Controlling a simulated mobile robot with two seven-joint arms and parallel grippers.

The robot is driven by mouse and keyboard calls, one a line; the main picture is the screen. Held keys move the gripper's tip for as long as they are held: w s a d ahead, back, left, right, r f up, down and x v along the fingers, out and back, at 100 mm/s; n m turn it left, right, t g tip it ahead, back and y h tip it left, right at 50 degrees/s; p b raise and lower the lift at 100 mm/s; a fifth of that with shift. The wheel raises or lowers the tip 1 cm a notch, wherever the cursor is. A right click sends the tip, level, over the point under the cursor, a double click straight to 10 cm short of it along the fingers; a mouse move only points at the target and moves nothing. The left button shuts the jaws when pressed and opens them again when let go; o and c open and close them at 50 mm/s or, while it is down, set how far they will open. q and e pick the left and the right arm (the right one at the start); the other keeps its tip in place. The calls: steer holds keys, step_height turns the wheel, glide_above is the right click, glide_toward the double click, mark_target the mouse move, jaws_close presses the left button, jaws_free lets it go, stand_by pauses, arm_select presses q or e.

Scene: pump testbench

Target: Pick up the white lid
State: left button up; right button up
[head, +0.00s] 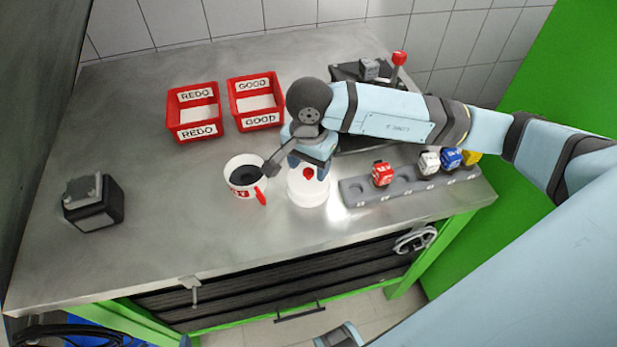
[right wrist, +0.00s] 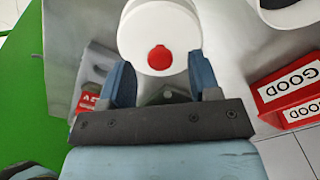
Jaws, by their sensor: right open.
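The white lid (head: 307,191) is round with a red knob on top and stands near the middle of the grey bench, just right of a white mug. In the right wrist view the lid (right wrist: 142,38) fills the top middle, red knob facing the camera. My right gripper (head: 309,166) is above the lid and partly covers it in the head view. In the wrist view its two blue fingers (right wrist: 161,66) are apart, one toward each side of the lid, with nothing clearly gripped. I cannot tell whether the fingers touch the lid. My left gripper does not show.
The white mug (head: 234,168) with red handle and dark contents stands close left. Red REDO (head: 197,131) and GOOD (head: 261,122) bins are behind. A grey rack (head: 357,192) with several coloured blocks lies right. A dark block (head: 94,212) stands far left; bench between is clear.

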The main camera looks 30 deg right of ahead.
steer(key=shift+f, duration=0.9)
steer(key=shift+c, duration=0.5)
steer(key=c, duration=0.8)
steer(key=shift+r, duration=0.1)
